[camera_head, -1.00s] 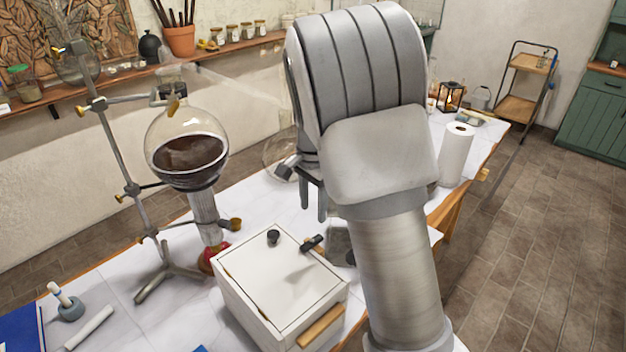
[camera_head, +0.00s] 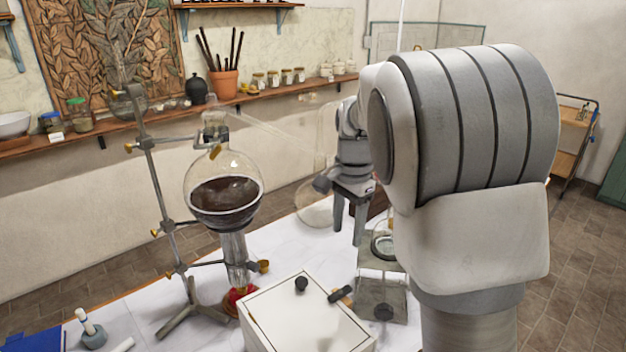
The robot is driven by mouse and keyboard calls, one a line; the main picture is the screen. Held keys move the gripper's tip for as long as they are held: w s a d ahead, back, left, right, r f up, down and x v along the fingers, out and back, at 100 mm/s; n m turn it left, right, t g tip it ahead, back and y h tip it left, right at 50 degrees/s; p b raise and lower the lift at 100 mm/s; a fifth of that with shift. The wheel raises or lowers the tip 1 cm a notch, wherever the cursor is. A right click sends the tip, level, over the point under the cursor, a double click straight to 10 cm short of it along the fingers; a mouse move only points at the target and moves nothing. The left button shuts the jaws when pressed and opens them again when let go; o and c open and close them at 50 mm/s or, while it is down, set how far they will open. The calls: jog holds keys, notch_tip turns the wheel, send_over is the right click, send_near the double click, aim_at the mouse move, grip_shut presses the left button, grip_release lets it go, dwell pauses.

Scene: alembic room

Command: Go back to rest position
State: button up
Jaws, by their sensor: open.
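My gripper (camera_head: 348,222) shows in the head view with its two dark fingers pointing down and apart. It is open, and nothing shows between the fingers. It hangs above the white table (camera_head: 283,246), near a round glass flask (camera_head: 312,205) on its left and just behind a small metal stand (camera_head: 381,285) with a round glass dish (camera_head: 384,247) on top. My arm's large grey links fill the right side of the view and hide the table's right part.
A flask of dark liquid (camera_head: 226,203) is clamped on a metal stand (camera_head: 160,200) at the left. A white box (camera_head: 305,322) with a black knob sits in front. A wall shelf (camera_head: 285,92) holds jars and a clay pot (camera_head: 224,84).

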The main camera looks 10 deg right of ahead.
jog(key=s+r+n+t, duration=0.2)
jog(key=s+n, duration=0.4)
jog(key=s, duration=0.6)
jog(key=s+r+n+t, duration=0.3)
jog(key=s+r+n, duration=0.1)
jog(key=s, duration=0.9)
jog(key=shift+a+n, duration=0.15)
jog(key=shift+n, duration=0.75)
